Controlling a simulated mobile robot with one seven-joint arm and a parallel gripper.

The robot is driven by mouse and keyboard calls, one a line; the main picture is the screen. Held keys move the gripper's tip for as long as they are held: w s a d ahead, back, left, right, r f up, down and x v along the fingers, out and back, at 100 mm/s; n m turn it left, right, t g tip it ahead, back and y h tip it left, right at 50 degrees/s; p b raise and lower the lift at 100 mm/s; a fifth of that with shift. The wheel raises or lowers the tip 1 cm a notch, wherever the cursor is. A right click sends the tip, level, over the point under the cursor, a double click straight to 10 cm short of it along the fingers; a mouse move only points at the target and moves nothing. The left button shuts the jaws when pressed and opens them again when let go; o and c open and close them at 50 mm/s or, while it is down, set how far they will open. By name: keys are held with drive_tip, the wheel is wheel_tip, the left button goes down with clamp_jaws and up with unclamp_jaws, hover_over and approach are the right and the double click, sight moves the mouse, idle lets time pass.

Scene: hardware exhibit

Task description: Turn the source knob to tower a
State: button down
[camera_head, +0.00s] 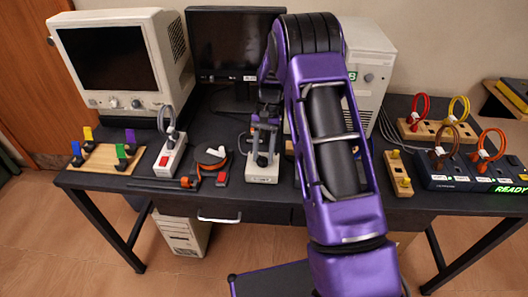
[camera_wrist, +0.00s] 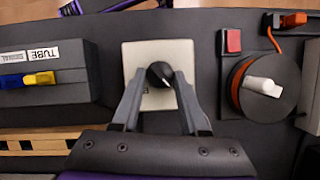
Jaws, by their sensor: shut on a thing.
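The source knob (camera_wrist: 160,74) is a round black knob with a thin white pointer mark on a beige plate (camera_wrist: 133,62) in the wrist view. The mark seems to point toward the lower right. My gripper (camera_wrist: 160,78) is shut on the knob, with one grey finger on each side. In the head view, the beige switch box (camera_head: 262,176) stands near the middle of the table's front, and my gripper (camera_head: 264,138) reaches down onto it from above. The position labels on the plate are mostly covered, so tower A's mark cannot be read.
In the wrist view, a dark box (camera_wrist: 60,72) labelled TUBE stands left of the plate, and a cable reel (camera_wrist: 263,88) and red block (camera_wrist: 233,41) stand right. In the head view, a power strip (camera_head: 172,157) stands left; my arm hides much of the table's right half.

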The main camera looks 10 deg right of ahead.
drive_tip(key=shift+n+h, duration=0.3)
drive_tip(key=shift+n, duration=0.4)
drive_tip(key=shift+c, duration=2.2)
unclamp_jaws()
drive_tip(key=p+v, duration=0.1)
drive_tip(key=v, duration=1.6)
drive_tip(key=shift+w+r, duration=0.15)
drive_tip(key=shift+r, duration=0.05)
